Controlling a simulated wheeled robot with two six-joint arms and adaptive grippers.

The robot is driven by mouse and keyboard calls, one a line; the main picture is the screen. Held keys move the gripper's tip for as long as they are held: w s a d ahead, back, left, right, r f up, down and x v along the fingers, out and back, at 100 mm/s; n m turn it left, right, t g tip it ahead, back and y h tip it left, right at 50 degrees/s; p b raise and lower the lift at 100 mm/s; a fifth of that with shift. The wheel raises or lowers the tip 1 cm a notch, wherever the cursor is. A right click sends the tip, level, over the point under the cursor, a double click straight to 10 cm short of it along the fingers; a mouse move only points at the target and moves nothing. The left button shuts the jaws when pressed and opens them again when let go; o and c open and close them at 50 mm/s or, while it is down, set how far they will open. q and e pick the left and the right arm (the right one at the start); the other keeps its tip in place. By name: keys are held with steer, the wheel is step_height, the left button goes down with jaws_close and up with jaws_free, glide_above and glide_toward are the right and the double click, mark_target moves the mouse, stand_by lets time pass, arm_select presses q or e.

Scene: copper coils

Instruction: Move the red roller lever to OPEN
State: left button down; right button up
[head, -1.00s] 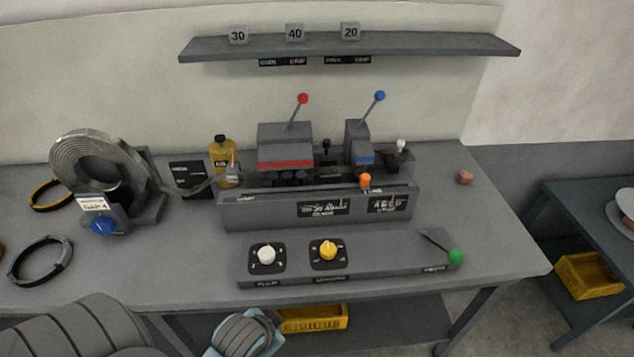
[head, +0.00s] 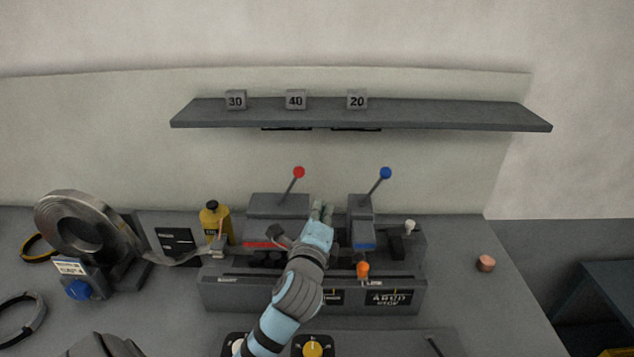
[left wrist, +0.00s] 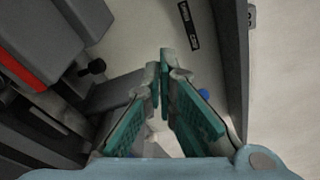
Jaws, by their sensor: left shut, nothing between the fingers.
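The red roller lever (head: 298,173) has a red ball on a thin rod. It rises from the grey roller block with a red stripe (head: 278,205) and leans a little to the right. My left gripper (head: 322,208) is shut and empty, just right of that block and below and right of the red ball, not touching the ball. In the left wrist view its teal-padded fingers (left wrist: 163,62) meet at the tips. The block's red stripe (left wrist: 20,62) shows at the left there. The red ball is not in that view. My right gripper is not in view.
A blue-ball lever (head: 386,173) stands to the right, close to my left gripper. An orange knob (head: 363,269) is in front of it. A shelf (head: 450,115) with number blocks hangs above. A steel coil (head: 80,235) stands at the left.

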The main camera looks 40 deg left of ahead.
mark_target(290, 187)
arm_select(q)
steer(key=r+x, duration=0.1)
steer(key=x, duration=0.8)
steer(key=a, duration=0.1)
steer(key=s+a, duration=0.2)
steer(key=shift+r+p, duration=0.25)
steer(key=shift+p, duration=0.15)
steer(key=shift+w+d, duration=0.15)
steer(key=shift+w, duration=0.05)
